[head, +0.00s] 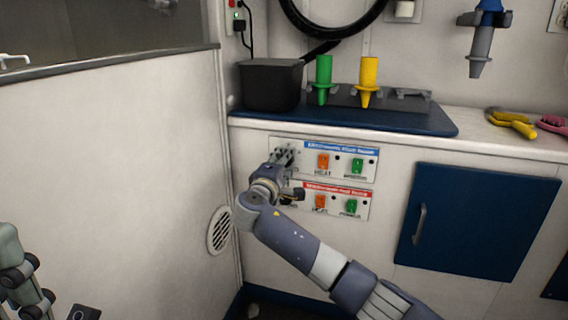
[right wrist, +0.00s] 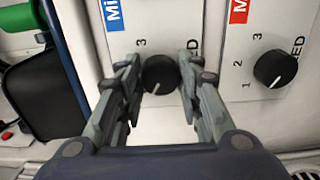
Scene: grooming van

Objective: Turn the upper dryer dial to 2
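The upper dryer panel (head: 345,162), with a blue label, is on the white cabinet front. In the right wrist view its black dial (right wrist: 160,74) sits between my right gripper's fingertips (right wrist: 160,84). The fingers are open around it, with slight gaps apparent; contact is unclear. The dial's white mark points down and slightly left. A "3" shows above it; other numbers are hidden by the left finger. In the head view my right gripper (head: 284,157) covers this dial. My left gripper (head: 25,278) is partly visible at the lower left, away from the panels.
The red-labelled lower panel (head: 353,205) has its own dial (right wrist: 275,68) close beside my right fingers in the wrist view. Orange and green switches (head: 322,161) are right of my gripper. A blue door (head: 480,220) is further right. A white wall (head: 120,170) stands left.

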